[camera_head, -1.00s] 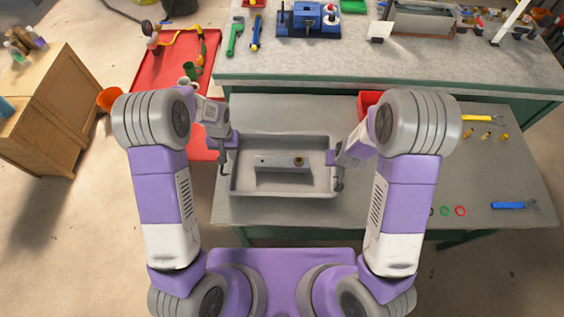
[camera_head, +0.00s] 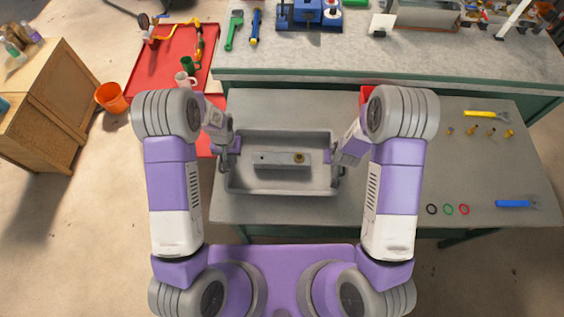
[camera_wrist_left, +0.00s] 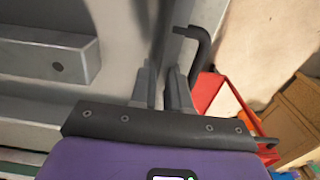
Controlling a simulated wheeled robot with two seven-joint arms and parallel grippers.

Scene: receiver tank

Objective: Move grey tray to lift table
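The grey tray (camera_head: 281,191) stands on the grey front table (camera_head: 285,107), with a grey block (camera_head: 280,161) and a brass-coloured round piece (camera_head: 299,157) inside. My left gripper (camera_head: 224,155) is at the tray's left end and my right gripper (camera_head: 338,168) at its right end. In the left wrist view, the two fingers (camera_wrist_left: 163,82) are close together with a narrow gap, beside the tray's wall and black handle (camera_wrist_left: 203,46). Whether they clamp the handle is hidden. The right fingers are too small to judge. I cannot tell which surface is the lift table.
A red platform (camera_head: 150,75) with mugs and tools lies at the left, near an orange bucket (camera_head: 111,98) and wooden cabinet (camera_head: 45,100). A red bin (camera_head: 367,95) stands behind my right arm. A higher workbench (camera_head: 300,58) borders the back.

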